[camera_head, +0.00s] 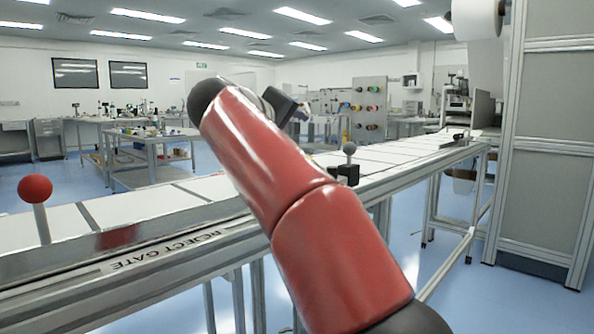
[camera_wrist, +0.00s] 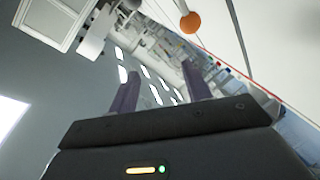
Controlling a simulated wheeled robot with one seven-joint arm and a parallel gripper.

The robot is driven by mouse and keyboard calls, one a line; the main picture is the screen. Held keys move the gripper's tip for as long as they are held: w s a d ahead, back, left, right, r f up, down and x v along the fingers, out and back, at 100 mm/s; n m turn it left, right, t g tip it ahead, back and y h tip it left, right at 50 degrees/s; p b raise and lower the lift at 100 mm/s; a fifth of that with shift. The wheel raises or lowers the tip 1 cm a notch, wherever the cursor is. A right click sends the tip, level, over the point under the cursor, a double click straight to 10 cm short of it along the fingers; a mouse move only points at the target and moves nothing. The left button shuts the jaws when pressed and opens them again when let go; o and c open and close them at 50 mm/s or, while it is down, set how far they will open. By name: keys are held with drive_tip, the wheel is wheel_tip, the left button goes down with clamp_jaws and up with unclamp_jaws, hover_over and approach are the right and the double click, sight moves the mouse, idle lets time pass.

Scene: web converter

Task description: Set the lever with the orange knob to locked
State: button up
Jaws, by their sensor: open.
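The orange knob (camera_wrist: 190,22) shows at the top of the wrist view on a short pale stem, just above and beyond the right finger. My gripper (camera_wrist: 160,80) has its two dark fingers apart with nothing between them, and does not touch the knob. In the head view no orange knob can be made out; my red arm covers the middle of the picture. The lever's base and its setting label are not visible.
A lever with a red knob (camera_head: 35,188) stands at the left by the "REJECT GATE" label (camera_head: 170,247). A lever with a grey knob (camera_head: 350,149) rises farther along the conveyor frame (camera_head: 420,165). A tall grey cabinet (camera_head: 550,130) stands at right.

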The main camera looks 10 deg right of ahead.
drive_tip(key=f+b, duration=0.1)
drive_tip(key=f, duration=0.3)
drive_tip(key=f+b, duration=0.1)
drive_tip(key=f, duration=0.2)
drive_tip(key=shift+w+d+b, duration=0.25)
drive_tip(key=shift+d+b, duration=0.05)
drive_tip(key=shift+b, duration=0.05)
drive_tip(key=x, duration=0.6)
drive_tip(key=shift+w+d, duration=0.2)
drive_tip(key=shift+w, duration=0.15)
clamp_jaws()
